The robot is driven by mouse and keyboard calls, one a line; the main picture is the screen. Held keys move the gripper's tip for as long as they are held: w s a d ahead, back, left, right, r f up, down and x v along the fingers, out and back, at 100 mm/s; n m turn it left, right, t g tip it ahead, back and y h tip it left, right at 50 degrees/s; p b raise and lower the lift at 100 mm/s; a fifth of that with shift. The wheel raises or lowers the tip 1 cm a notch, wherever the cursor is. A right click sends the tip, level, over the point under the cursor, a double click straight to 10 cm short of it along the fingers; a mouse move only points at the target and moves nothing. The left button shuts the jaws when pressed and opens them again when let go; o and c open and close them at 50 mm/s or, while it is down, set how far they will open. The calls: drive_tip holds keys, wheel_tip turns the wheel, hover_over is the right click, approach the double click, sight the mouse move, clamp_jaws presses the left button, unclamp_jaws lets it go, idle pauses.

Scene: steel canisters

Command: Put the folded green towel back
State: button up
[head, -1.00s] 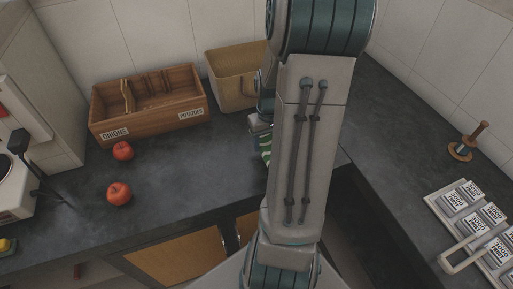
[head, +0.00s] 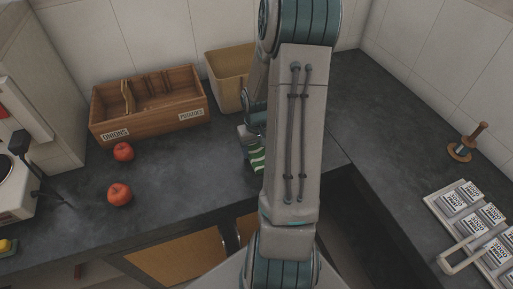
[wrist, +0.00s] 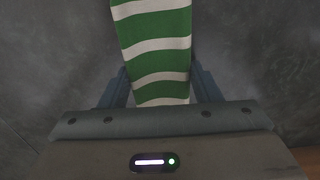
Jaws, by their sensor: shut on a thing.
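The folded green towel (wrist: 156,45) has white stripes. In the wrist view it lies between the two fingers of my gripper (wrist: 162,92), which is shut on it, and it reaches past the top edge of the picture. In the head view a small part of the towel (head: 257,156) shows just left of my arm, over the dark counter. My gripper (head: 250,138) is mostly hidden there behind my arm. I cannot tell whether the towel touches the counter.
A tan bin (head: 229,79) stands behind my arm, partly hidden. Left of it is a wooden box (head: 150,103) labelled onions and potatoes. Two red apples (head: 119,194) lie on the counter (head: 190,180). At right are a wooden stand (head: 466,143) and a tray (head: 437,203) of labelled packs.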

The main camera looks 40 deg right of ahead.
sight(256, 149)
drive_tip(key=shift+f, duration=0.2)
drive_tip(key=o, duration=0.9)
drive_tip(key=shift+o, duration=0.2)
drive_tip(key=shift+r, duration=0.1)
wheel_tip(256, 149, up, 12)
drive_tip(key=s+a+r+n+t, duration=0.1)
drive_tip(key=s+a+r, duration=0.4)
drive_tip(key=a, duration=0.5)
drive_tip(key=s+a+r+n+t, duration=0.2)
drive_tip(key=s+a+r, duration=0.3)
drive_tip(key=a, duration=0.5)
drive_tip(key=shift+s+r, duration=0.4)
drive_tip(key=shift+s, duration=0.75)
